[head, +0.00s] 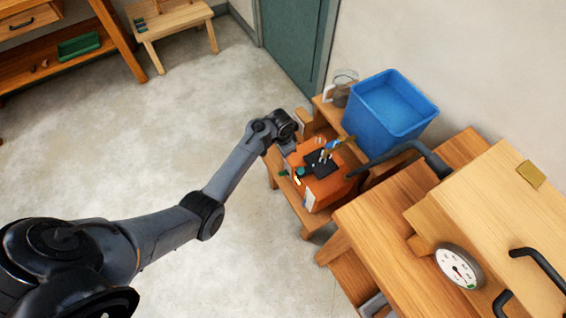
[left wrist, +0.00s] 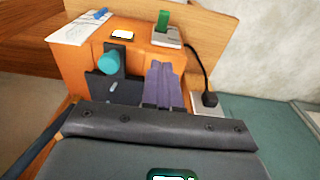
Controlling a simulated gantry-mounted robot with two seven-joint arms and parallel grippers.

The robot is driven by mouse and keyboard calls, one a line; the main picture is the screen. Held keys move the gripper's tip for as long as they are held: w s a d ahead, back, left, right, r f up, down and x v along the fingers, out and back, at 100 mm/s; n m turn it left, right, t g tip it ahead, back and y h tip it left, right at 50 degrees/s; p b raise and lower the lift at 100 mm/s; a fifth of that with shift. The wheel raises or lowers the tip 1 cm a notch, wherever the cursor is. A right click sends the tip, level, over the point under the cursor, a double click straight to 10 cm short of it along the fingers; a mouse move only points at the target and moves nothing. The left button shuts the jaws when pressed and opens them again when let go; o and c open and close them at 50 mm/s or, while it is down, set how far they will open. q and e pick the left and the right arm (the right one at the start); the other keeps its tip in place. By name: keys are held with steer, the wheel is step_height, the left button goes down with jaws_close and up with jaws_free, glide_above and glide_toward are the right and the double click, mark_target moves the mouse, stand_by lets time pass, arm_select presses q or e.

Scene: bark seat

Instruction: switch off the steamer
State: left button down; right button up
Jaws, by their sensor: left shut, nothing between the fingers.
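An orange box-shaped unit, apparently the steamer (head: 322,190), stands on a low wooden stand in the head view. In the left wrist view the orange unit (left wrist: 143,57) carries a dark plate with a teal knob (left wrist: 107,62), and a bright white patch. A green upright piece on a grey base (left wrist: 163,20) sits at its top, with a black cable. My left gripper (head: 289,146) is at the unit's far-left side. Its two purple-grey fingers (left wrist: 161,68) are together and empty, pointing toward the unit. Whether they touch it is unclear. My right gripper is not in view.
A blue bin (head: 392,105) and a glass jar (head: 343,88) stand behind the unit. A black hose (head: 400,152) runs at right, by a wooden box with a round dial (head: 459,266). A paper with a blue pen (left wrist: 84,27) lies beyond.

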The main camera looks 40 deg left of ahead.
arm_select(q)
steer(key=b, duration=0.6)
glide_above(283, 173)
steer(key=f, duration=1.1)
steer(key=shift+w+d+f, duration=0.15)
steer(key=shift+w+f, duration=0.1)
steer(key=shift+f, duration=0.1)
steer(key=shift+s+a+f, duration=0.2)
steer(key=shift+s+f, duration=0.3)
steer(key=shift+f, duration=0.2)
steer(key=shift+f, duration=0.1)
